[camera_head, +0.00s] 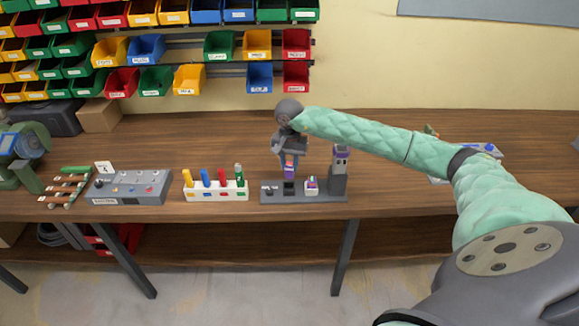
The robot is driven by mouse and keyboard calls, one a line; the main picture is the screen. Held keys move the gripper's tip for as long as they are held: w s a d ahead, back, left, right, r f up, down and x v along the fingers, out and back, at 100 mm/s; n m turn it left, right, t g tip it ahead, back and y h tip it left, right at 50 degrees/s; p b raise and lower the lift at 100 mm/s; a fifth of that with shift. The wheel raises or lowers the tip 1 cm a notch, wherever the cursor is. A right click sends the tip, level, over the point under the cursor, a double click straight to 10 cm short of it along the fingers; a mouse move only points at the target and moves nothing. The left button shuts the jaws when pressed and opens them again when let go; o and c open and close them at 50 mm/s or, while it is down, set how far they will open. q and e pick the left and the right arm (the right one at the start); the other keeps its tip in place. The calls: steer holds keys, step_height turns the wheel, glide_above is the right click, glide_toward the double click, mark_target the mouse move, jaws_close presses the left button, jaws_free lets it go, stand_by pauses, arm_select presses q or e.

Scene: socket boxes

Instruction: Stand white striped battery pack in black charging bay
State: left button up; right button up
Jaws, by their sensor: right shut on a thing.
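My right gripper (290,158) comes down from above over the grey charging base (328,199). It is shut on a small battery pack (289,171), which looks purple with a pale band. The pack is upright, directly over the black charging bay (289,188). Its lower end is at or just above the bay's top; I cannot tell whether it touches or is inside. My left gripper is not in view.
A white rack of coloured cylinders (216,193) and a grey panel box (128,189) are left. Bare table lies behind.

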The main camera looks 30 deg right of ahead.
mark_target(289, 171)
steer(key=shift+w+n, duration=0.15)
steer(key=shift+n, duration=0.75)
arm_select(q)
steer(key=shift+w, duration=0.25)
arm_select(e)
steer(key=shift+n, duration=0.5)
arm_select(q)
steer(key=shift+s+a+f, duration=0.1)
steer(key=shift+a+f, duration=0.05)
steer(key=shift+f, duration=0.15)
arm_select(e)
steer(key=shift+f, duration=1.65)
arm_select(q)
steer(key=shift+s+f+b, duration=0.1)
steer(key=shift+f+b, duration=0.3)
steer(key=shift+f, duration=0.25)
arm_select(e)
steer(key=shift+f, duration=0.1)
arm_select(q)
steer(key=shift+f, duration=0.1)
arm_select(e)
steer(key=shift+f, duration=0.1)
